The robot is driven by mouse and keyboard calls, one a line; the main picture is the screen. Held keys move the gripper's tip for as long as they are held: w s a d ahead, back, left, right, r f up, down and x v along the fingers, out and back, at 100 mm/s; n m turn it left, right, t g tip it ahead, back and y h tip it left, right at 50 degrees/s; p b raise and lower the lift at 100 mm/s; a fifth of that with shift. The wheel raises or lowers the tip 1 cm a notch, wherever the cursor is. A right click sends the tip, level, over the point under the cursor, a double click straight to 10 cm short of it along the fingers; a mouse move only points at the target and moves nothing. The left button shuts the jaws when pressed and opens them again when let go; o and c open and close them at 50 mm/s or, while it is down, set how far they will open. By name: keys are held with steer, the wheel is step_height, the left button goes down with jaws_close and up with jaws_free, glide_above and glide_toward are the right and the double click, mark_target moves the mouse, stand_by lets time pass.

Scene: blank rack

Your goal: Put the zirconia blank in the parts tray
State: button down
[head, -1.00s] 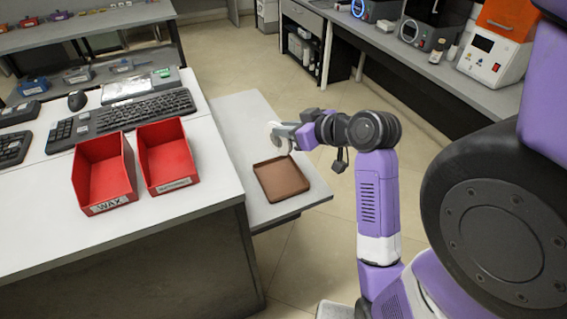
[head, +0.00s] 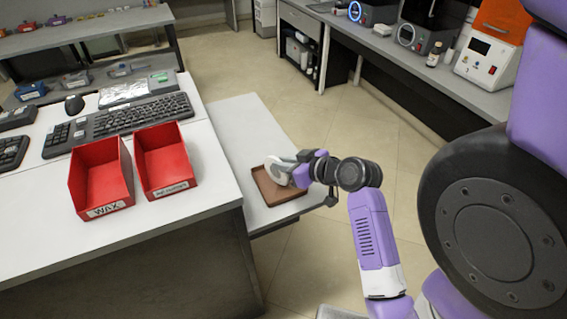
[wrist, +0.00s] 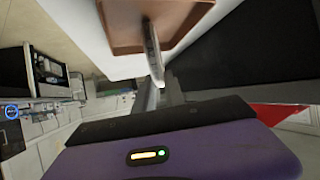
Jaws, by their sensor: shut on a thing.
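The zirconia blank (head: 279,173) is a pale round disc seen at the brown parts tray. My gripper (head: 297,170) is shut on the blank's edge. In the wrist view the blank (wrist: 152,48) stands edge-on between the fingers (wrist: 160,88), with the tray behind it. The parts tray (head: 291,197) is a shallow brown square tray on the low white side table. The blank and my gripper are over the tray's far part. Whether the blank touches the tray floor cannot be told. The wrist view also shows the tray (wrist: 122,40).
Two red bins, one labelled WAX (head: 105,210) and another (head: 165,160), stand on the white desk to the left, near a keyboard (head: 140,115). The low side table (head: 235,125) is clear beyond the tray. A counter with machines (head: 488,65) is at the upper right.

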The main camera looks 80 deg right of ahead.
steer(key=shift+f, duration=0.1)
steer(key=c, duration=1.4)
jaws_free()
